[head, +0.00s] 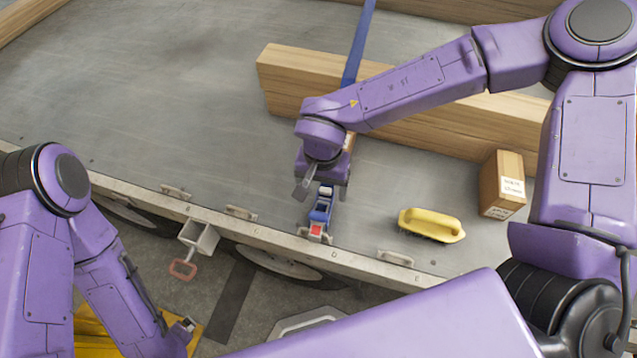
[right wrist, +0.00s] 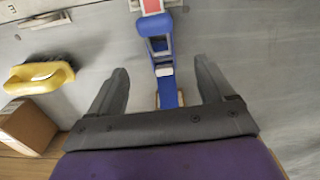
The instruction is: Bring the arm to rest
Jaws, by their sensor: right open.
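My right gripper (head: 320,188) is over the trailer deck near its front edge, beside a blue ratchet buckle (head: 321,212) with a red patch. In the right wrist view my right gripper (right wrist: 162,85) has its two dark fingers wide apart, with nothing held. The blue ratchet (right wrist: 157,42) and its strap lie beyond and between the fingers there; I cannot tell the height gap. My left arm (head: 105,270) hangs at the lower left, off the deck edge. Only a small end part of it shows, and its jaws cannot be made out.
A blue strap (head: 358,45) runs over a long wooden beam (head: 425,105) on the grey deck (head: 170,80). A yellow-handled brush (head: 432,223) and a cardboard box (head: 489,190) stand to the right. Metal loops (head: 241,212) line the deck edge. The deck's left is clear.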

